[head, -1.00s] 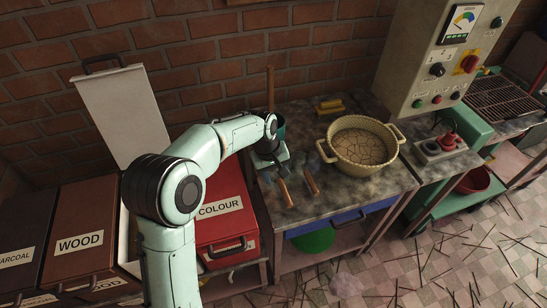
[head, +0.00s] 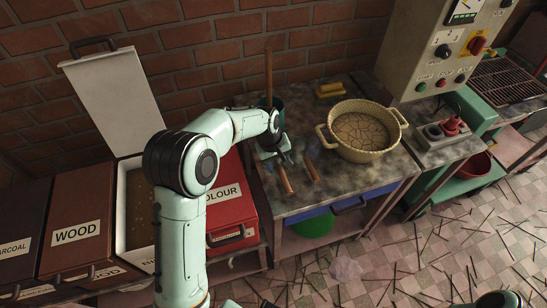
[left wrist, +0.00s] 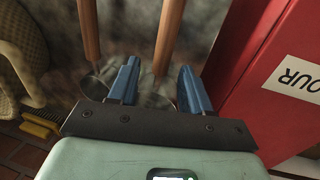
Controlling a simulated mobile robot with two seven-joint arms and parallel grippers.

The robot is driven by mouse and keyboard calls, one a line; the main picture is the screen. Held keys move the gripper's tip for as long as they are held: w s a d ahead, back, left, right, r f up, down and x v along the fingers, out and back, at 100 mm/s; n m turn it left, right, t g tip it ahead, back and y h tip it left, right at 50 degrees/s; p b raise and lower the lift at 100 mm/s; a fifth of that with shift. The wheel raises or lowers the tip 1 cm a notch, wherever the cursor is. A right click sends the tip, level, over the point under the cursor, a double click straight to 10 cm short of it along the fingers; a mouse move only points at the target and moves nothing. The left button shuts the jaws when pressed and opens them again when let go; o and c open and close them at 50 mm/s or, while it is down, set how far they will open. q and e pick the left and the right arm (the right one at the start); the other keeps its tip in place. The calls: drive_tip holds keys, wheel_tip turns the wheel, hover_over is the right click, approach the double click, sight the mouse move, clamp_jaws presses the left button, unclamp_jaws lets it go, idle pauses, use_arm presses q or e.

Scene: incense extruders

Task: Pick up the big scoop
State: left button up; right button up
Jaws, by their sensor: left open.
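Two scoops with wooden handles lie side by side on the worktable (head: 338,190). In the head view they are the left scoop (head: 285,180) and the right scoop (head: 311,170). My left gripper (head: 282,159) is over the left scoop, its arm hiding part of it. In the left wrist view, the open blue fingers (left wrist: 157,78) stand on either side of this scoop (left wrist: 168,35), near where its handle meets the metal head. The other scoop (left wrist: 90,30) lies outside the fingers. The heads are partly hidden, so I cannot tell which is bigger. My right gripper is not in view.
A red COLOUR box (head: 230,215) stands close left of the scoops. A two-handled basin (head: 361,132) is to their right, with yellow blocks (head: 329,90) behind. A stick (head: 268,75) rises from a dark green pot (head: 278,103). The table front is clear.

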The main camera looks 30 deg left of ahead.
sight(280, 168)
use_arm(q)
drive_tip(key=f, duration=0.4)
drive_tip(key=shift+w+d, duration=0.15)
drive_tip(key=shift+d, duration=0.2)
clamp_jaws()
drive_tip(key=shift+r, duration=0.1)
